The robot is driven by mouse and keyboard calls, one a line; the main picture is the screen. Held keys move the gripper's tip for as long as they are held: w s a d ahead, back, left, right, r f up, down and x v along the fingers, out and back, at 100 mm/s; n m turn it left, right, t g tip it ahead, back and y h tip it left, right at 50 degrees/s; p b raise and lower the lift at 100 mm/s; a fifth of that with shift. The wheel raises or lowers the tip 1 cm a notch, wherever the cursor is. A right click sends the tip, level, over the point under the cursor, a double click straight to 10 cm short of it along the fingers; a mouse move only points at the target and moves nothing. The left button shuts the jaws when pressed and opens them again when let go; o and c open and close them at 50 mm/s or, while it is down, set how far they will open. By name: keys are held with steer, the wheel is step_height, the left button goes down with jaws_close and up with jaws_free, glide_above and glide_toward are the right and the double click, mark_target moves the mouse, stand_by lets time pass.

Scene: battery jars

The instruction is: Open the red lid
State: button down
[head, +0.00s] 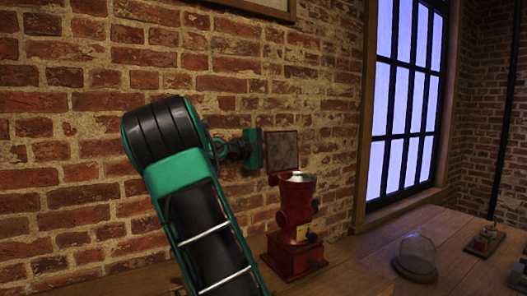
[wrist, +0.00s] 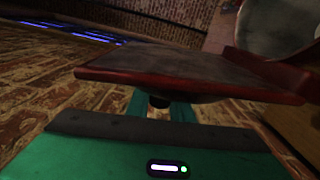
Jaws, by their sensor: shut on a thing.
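The red lid (head: 282,151) stands about upright above the rim of a red grinder-like machine (head: 297,232) in the head view, its dull grey face showing inside a red edge. The machine's pale round top (head: 298,178) is uncovered. In the wrist view the lid (wrist: 190,65) spans the middle as a broad slab with a red edge, and a small dark knob (wrist: 158,101) sticks out from it. My gripper (head: 259,149) is at the lid's left side in the head view, shut on the lid around the knob. The fingertips are partly hidden by the lid.
The machine stands on a wooden table (head: 360,257) near a brick wall (head: 90,130). A glass dome (head: 417,254) and a small object on a wooden base (head: 485,241) are to its right. A window (head: 407,110) is behind. The table between machine and dome is clear.

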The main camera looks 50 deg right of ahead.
steer(key=shift+s+a+f, duration=0.1)
steer(key=shift+s+f, duration=0.05)
steer(key=shift+s, duration=0.05)
steer(key=c, duration=1.6)
jaws_free()
steer(key=v, duration=1)
steer(key=shift+w+a, duration=0.2)
steer(key=shift+a, duration=0.15)
steer(key=shift+d+f, duration=0.1)
